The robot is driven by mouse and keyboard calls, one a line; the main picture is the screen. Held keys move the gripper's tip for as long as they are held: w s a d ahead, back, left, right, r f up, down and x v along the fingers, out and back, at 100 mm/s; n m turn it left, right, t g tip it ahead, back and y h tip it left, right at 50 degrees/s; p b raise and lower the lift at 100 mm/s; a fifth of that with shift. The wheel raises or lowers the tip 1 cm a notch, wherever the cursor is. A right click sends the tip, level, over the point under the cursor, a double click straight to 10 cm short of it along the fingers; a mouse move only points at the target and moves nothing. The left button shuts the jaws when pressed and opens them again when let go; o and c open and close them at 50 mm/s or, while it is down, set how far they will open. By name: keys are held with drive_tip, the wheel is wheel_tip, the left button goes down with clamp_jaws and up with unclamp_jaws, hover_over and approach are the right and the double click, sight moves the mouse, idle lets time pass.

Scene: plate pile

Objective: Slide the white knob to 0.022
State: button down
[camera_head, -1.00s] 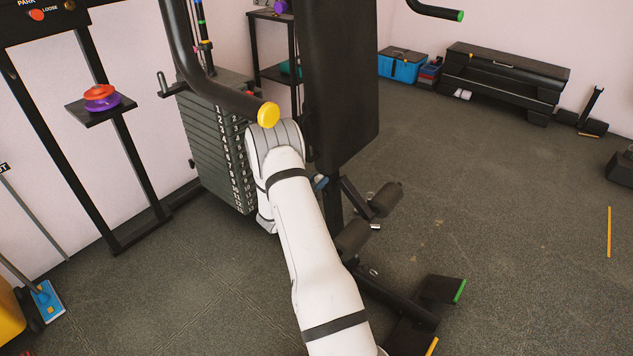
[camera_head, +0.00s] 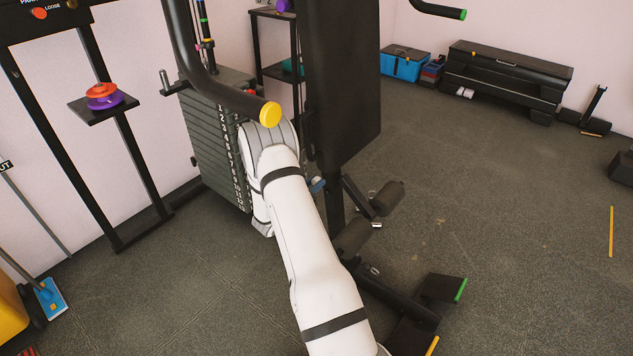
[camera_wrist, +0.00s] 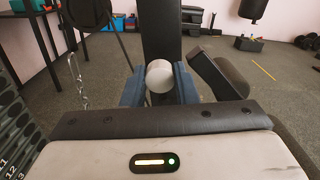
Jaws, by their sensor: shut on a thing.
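The white knob (camera_wrist: 160,76) is in the middle of the wrist view, in front of a black upright post. My gripper (camera_wrist: 159,88) has its two blue fingers on either side of the knob, shut on it. In the head view my white arm hides the knob. Only a small bit of a blue finger (camera_head: 317,185) shows there, beside the machine's post. The numbered weight stack (camera_head: 215,140) stands left of my arm, and part of it shows at the left edge of the wrist view (camera_wrist: 14,130).
A black handle with a yellow end cap (camera_head: 270,114) hangs just above my arm. The dark back pad (camera_head: 342,85) and padded rollers (camera_head: 370,220) are close on the right. A chain (camera_wrist: 78,82) hangs left in the wrist view. The floor at right is largely clear.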

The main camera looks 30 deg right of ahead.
drive_tip(key=shift+w+a, duration=0.1)
drive_tip(key=shift+a, duration=0.1)
drive_tip(key=c, duration=1.1)
unclamp_jaws()
drive_tip(key=shift+d, duration=0.1)
drive_tip(key=shift+p+v, duration=0.85)
drive_tip(key=shift+v, duration=3.1)
